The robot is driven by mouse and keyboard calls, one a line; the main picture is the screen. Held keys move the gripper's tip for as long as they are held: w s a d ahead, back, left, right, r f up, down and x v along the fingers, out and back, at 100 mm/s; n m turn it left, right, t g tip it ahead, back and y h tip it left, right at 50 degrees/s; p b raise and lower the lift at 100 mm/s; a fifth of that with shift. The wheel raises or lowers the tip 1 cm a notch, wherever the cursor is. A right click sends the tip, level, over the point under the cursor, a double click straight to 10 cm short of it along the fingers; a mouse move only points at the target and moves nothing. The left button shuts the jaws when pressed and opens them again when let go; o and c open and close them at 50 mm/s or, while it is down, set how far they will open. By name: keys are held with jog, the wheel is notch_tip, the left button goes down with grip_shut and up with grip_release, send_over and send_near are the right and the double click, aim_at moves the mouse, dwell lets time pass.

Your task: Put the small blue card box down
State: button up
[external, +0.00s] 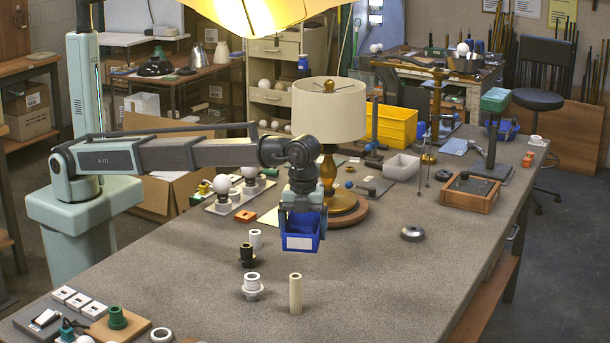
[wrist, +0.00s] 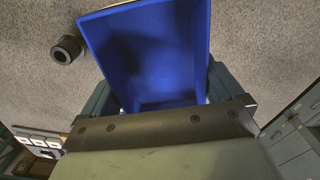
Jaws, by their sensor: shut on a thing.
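The small blue card box (external: 301,241) is an open-topped blue bin with a white label on its front. My gripper (external: 301,212) is shut on it, with a finger at each side. The box appears to hang above the grey workbench, in front of the lamp with the cream shade; the exact gap beneath it is hard to judge. In the wrist view the blue box (wrist: 152,60) fills the middle, and its inside looks empty. My gripper's fingers (wrist: 165,100) show at its two sides, partly hidden by the box.
The lamp (external: 329,115) stands close behind the box. A black socket (external: 247,255), white collars (external: 252,287) and a cream tube (external: 295,293) stand in front and to the left. The bench top (external: 390,285) at front right is clear.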

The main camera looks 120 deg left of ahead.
aim_at(307, 276)
jog(key=m, duration=0.2)
jog(key=w+m, duration=0.1)
jog(key=shift+m, duration=0.4)
jog(key=shift+f+m, duration=0.1)
jog(key=shift+m, duration=0.2)
jog(key=shift+f, duration=4.85)
jog(key=shift+f, duration=0.15)
jog(key=o, duration=0.7)
notch_tip(307, 276, up, 12)
jog(key=shift+r, duration=0.2)
